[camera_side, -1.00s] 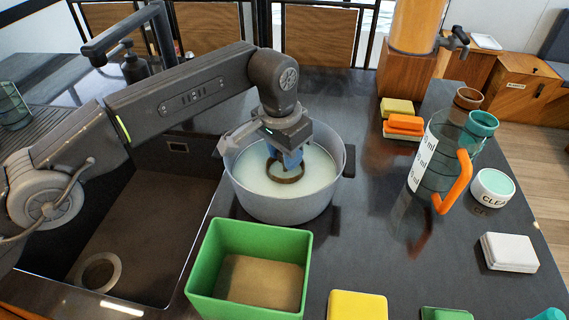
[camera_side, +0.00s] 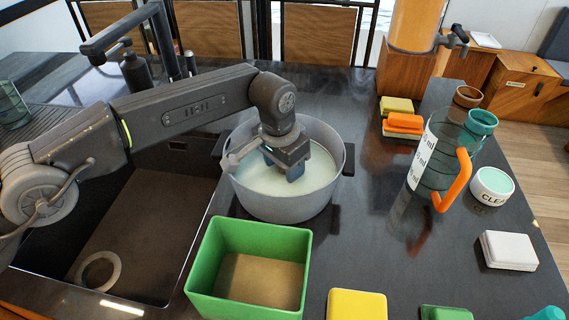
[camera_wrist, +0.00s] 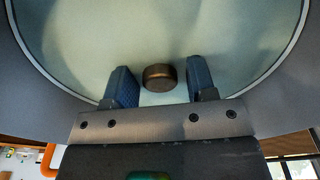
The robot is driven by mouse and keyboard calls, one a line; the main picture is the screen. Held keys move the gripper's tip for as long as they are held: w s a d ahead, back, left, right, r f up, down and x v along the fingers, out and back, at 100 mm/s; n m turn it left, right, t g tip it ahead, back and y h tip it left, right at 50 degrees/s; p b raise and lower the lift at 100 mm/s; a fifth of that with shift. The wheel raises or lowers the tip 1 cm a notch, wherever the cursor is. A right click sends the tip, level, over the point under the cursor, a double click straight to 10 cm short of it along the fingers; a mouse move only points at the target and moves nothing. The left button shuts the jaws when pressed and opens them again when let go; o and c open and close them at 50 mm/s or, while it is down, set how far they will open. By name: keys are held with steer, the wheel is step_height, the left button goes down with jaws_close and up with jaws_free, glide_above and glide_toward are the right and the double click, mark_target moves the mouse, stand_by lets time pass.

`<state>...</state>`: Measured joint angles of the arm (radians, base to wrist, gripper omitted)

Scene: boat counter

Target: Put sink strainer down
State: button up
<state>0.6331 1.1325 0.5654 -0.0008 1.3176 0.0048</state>
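A small dark bronze round piece, apparently the sink strainer (camera_wrist: 160,77), shows between my gripper's fingers in the wrist view, with a gap on both sides. My gripper (camera_wrist: 162,88) is open, its two blue fingers apart from the piece. In the side view my gripper (camera_side: 294,174) is low inside the grey pot (camera_side: 250,206), over the pale, milky liquid (camera_side: 262,181). The strainer does not show in the side view; whether my gripper or the liquid hides it I cannot tell.
A green open box (camera_side: 205,265) stands in front of the pot. The dark sink (camera_side: 140,225) is at left. A clear jug (camera_side: 432,165) with an orange handle stands at right. Sponges (camera_side: 403,124) lie behind it. The counter right of the pot is fairly clear.

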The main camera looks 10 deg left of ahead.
steer(key=shift+o, duration=0.5)
steer(key=shift+s+a+r, duration=0.1)
steer(key=shift+s+r, duration=0.05)
steer(key=shift+r, duration=1.15)
steer(key=shift+s+a+r, duration=0.1)
steer(key=shift+r, duration=1.2)
steer(key=shift+s+a+r, duration=0.1)
steer(key=shift+s+r, duration=0.05)
steer(key=shift+r, duration=1.15)
